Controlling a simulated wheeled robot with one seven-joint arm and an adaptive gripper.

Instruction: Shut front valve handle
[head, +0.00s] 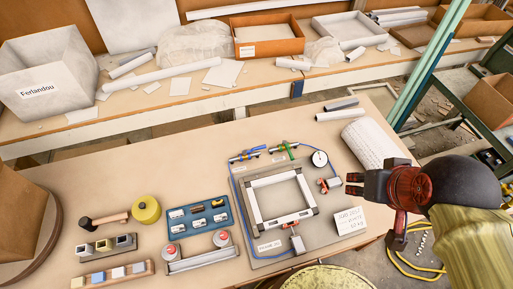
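A valve with a blue lever handle (246,153) and one with a green lever handle (284,147) sit side by side on the far edge of the press's base plate (323,230). Both have small labels too small to read, so I cannot tell which is the front valve. A square metal frame (254,205) lies on the plate. A round gauge (320,158) stands right of the green handle. My gripper (350,184) is right of the plate, beside a small red-and-grey clamp (329,185). Its fingers look apart and empty, touching no valve handle.
A second clamp (297,242) sits at the plate's near edge, and a white note card (350,220) lies at its right. A blue tray (199,217) stands left. A white paper roll (372,145) lies behind my gripper.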

